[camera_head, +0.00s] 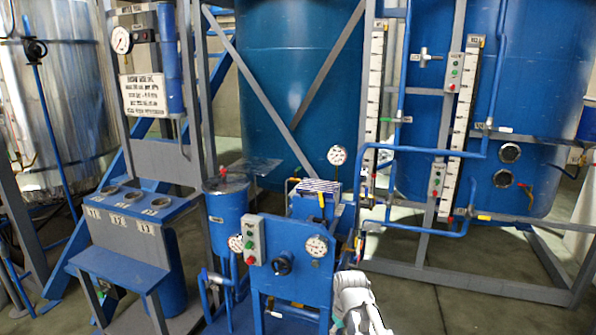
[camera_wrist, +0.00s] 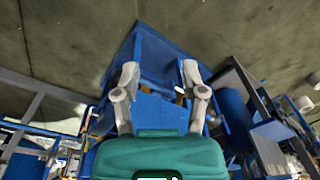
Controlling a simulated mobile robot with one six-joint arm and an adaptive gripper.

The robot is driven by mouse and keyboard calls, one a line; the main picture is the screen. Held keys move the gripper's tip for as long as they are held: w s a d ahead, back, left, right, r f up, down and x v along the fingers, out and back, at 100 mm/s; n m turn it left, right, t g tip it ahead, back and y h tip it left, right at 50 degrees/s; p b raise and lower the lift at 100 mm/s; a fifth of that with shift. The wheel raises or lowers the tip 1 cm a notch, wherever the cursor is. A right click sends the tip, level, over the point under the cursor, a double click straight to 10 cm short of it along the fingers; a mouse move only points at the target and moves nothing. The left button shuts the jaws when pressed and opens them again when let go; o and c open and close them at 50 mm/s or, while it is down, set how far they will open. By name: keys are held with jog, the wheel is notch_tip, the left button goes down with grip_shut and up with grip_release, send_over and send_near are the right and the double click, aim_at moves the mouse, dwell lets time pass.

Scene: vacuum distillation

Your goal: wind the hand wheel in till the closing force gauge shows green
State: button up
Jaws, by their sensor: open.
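A white round gauge (camera_head: 317,246) sits on the panel to the right of the wheel. Its dial is too small to read, and I cannot tell whether it shows green. My gripper (camera_wrist: 160,75) is open and empty in the wrist view, with blue framework beyond its fingers. In the head view my arm is at the bottom, low and right of the panel. The gripper is apart from the wheel. The wheel is not clear in the wrist view.
A grey switch box (camera_head: 251,240) with green and red buttons sits left of the wheel. Another gauge (camera_head: 236,243) is beside it, and one (camera_head: 337,155) stands above. Blue pipes (camera_head: 425,150) and a grey frame (camera_head: 470,285) stand right. Bare floor (camera_head: 425,312) shows at lower right.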

jog(key=s+d+f+m+b, duration=0.25)
jog(key=s+d+m, duration=0.2)
jog(key=s, duration=0.35)
notch_tip(320, 180, up, 17)
jog(key=p, duration=1.7)
jog(key=shift+d+f+h, duration=0.15)
jog(key=shift+d+h, duration=0.1)
jog(key=shift+h, duration=0.05)
jog(key=shift+n, duration=0.25)
